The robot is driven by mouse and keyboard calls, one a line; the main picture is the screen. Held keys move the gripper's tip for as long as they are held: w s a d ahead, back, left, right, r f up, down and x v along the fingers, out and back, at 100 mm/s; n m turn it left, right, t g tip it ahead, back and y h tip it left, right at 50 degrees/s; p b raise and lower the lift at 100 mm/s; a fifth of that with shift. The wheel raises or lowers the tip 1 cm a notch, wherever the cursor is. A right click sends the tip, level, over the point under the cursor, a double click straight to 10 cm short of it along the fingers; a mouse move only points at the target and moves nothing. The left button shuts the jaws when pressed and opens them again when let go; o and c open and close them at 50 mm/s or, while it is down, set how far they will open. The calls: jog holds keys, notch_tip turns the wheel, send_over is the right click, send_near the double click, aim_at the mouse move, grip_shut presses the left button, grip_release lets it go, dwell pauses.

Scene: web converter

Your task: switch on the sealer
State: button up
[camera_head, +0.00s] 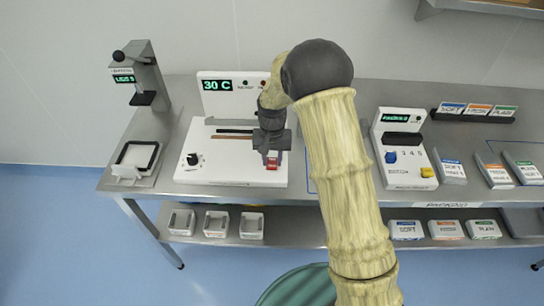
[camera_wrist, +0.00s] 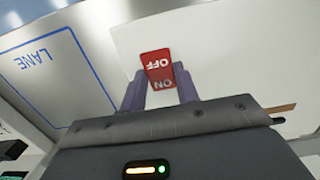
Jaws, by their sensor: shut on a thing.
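The sealer (camera_head: 232,172) is a white machine on the steel bench, left of centre. Its display (camera_head: 217,86) reads 30 C. A red rocker switch (camera_head: 272,166) sits at its front right corner; its OFF and ON lettering shows in the wrist view (camera_wrist: 157,66). My gripper (camera_head: 271,154) points down over the switch. In the wrist view its purple fingers (camera_wrist: 159,92) stand on either side of the switch's ON end, shut on it. The finger contact is partly hidden. A black knob (camera_head: 193,159) is at the sealer's front left.
A grey press-like device (camera_head: 147,78) and a tray with a black frame (camera_head: 137,157) stand left. Small trays (camera_head: 216,224) are on the lower shelf. A green round stool (camera_head: 300,286) is in front.

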aim_at(273, 160)
jog(key=o, duration=1)
jog(key=shift+r, duration=0.1)
jog(key=r, duration=0.5)
jog(key=w+r+b, duration=0.1)
jog(key=r, duration=0.5)
jog(key=r+b, duration=0.1)
jog(key=r, duration=0.5)
jog(key=shift+w+r, duration=0.1)
jog(key=shift+w, duration=0.1)
jog(key=shift+d, duration=0.1)
jog(key=s+d+f+t, duration=0.1)
jog(key=s+d+f, duration=0.1)
jog(key=s+d, duration=0.3)
jog(key=s+d+f+t, duration=0.1)
jog(key=s+d+f, duration=0.1)
jog(key=s+d, duration=0.3)
jog(key=s+d+f+t, duration=0.1)
jog(key=s+d, duration=0.4)
jog(key=s, duration=0.5)
jog(key=shift+s+d+f, duration=0.1)
jog(key=shift+s+f, duration=0.25)
jog(key=shift+f, duration=0.5)
